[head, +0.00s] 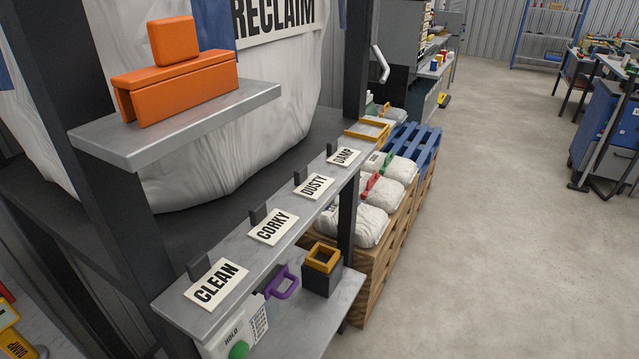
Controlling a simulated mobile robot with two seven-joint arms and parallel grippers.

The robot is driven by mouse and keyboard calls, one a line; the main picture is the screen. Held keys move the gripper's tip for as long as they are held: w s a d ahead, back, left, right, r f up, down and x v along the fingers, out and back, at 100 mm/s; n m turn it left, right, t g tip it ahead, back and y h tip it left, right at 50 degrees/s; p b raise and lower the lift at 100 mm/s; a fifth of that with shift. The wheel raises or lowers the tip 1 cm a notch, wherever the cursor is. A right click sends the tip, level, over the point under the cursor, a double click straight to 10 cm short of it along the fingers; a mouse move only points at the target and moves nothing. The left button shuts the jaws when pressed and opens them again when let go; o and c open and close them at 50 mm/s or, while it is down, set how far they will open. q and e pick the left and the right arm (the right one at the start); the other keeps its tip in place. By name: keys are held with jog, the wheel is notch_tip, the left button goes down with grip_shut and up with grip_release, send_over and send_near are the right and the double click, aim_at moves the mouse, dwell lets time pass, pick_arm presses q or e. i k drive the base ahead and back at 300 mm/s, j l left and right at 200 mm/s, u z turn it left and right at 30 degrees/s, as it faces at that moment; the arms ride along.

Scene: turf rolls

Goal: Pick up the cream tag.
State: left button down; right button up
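Several cream tags with black lettering lie in a row along a narrow grey shelf (185,300). Each lies tilted in front of a small dark upright peg or block. I cannot tell from their looks which one is the cream tag of the task. Neither of my grippers shows in the head view.
An orange block piece (175,85) sits on a higher bracket shelf (110,150). Below are a purple handle (283,283), a dark box with a yellow frame (322,262) and a HOLD panel (235,338). The floor (490,230) at right is clear.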

aim_at(269, 230)
jog(key=k+u, duration=0.5)
jog(key=k, duration=0.95)
